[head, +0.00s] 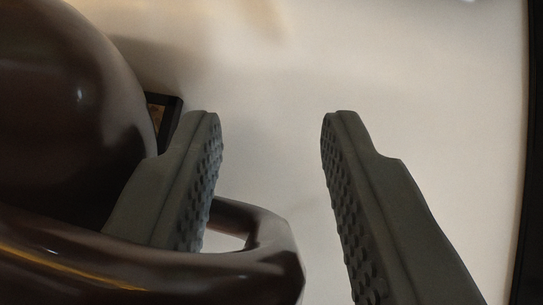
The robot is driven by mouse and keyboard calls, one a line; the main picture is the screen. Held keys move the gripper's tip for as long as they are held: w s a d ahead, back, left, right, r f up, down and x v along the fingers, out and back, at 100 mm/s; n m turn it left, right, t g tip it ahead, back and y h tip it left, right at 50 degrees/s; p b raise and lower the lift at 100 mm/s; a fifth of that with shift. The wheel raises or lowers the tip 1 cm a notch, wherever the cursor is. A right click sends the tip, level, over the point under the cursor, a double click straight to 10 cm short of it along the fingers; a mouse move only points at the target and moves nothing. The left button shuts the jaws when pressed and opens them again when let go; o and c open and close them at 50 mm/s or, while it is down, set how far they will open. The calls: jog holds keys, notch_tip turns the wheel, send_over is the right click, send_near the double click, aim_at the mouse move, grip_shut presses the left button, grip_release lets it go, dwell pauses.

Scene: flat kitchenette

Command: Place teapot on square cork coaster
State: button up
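A glossy dark brown teapot (65,110) fills the left side of the view, cut off by the picture's edge. Its looped handle (270,262) reaches right along the bottom. My gripper (272,122) is open, with two grey studded fingers wide apart. The left finger is beside the teapot's body, and the handle covers its lower part. The outer bend of the handle lies between the fingers; the right finger is clear of it. I cannot tell whether the left finger touches the teapot. No square cork coaster can be made out for sure.
A dark-edged thing with a brown inside (160,108) shows partly behind the teapot; I cannot tell what it is. A pale plain surface (440,110) lies beyond the fingers, mostly bare. A dark edge (528,200) runs down the far right.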

jog(key=shift+r, duration=0.15)
jog(key=d+v, duration=0.1)
jog(key=v, duration=1.1)
jog(key=shift+a, duration=0.5)
jog(key=s+a+r+t, duration=0.1)
jog(key=s+r+t, duration=0.2)
jog(key=s, duration=1.3)
jog(key=s+a+r+n+t+y, duration=0.1)
jog(key=s+t, duration=0.4)
jog(key=s, duration=1)
notch_tip(320, 180, up, 2)
jog(key=shift+s+a+r, duration=0.1)
jog(key=shift+s+a, duration=0.25)
jog(key=shift+a, duration=0.25)
